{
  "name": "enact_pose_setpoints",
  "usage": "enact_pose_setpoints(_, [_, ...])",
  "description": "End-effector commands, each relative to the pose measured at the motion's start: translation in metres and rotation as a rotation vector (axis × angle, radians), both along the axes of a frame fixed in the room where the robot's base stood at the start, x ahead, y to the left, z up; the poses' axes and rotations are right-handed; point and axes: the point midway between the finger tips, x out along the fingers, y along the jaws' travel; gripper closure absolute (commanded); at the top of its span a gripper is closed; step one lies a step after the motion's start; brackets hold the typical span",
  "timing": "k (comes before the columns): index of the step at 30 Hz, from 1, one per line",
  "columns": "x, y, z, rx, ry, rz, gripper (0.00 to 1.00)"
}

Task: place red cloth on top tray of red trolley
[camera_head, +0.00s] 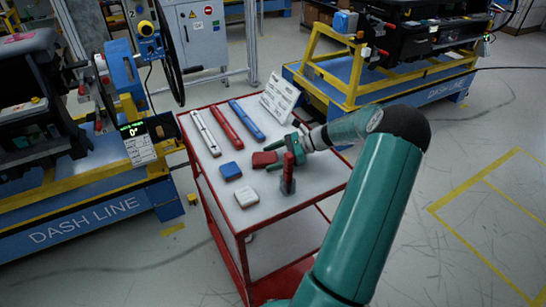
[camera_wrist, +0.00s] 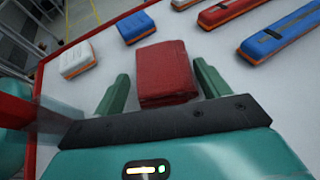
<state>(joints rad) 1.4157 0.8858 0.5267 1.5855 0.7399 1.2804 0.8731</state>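The red cloth (camera_head: 264,159) is a small folded block at the top tray of the red trolley (camera_head: 212,178). In the wrist view the red cloth (camera_wrist: 167,72) sits between my gripper's two green fingers. My gripper (camera_head: 277,157) is low over the tray, reaching in from the right. In the wrist view my gripper (camera_wrist: 162,68) is open, with a narrow gap showing between each fingertip and the cloth. I cannot tell whether the cloth's underside touches the tray.
A blue block (camera_head: 231,171) and a white block (camera_head: 246,196) lie nearby on the tray. White (camera_head: 206,133), red (camera_head: 226,128) and blue (camera_head: 247,120) long cases lie behind. An upright red object (camera_head: 289,172) stands beside my gripper.

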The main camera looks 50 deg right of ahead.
Motion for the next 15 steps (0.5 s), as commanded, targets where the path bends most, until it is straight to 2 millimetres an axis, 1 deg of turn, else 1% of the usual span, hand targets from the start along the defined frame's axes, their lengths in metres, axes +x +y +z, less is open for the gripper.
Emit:
enact_pose_setpoints(9, [-0.001,-0.001,0.001,-0.001,-0.001,-0.001,0.24])
enact_pose_setpoints(11, [-0.003,-0.004,0.003,-0.001,-0.001,-0.001,0.24])
enact_pose_setpoints(15, [-0.013,-0.017,0.01,-0.002,-0.001,-0.001,0.24])
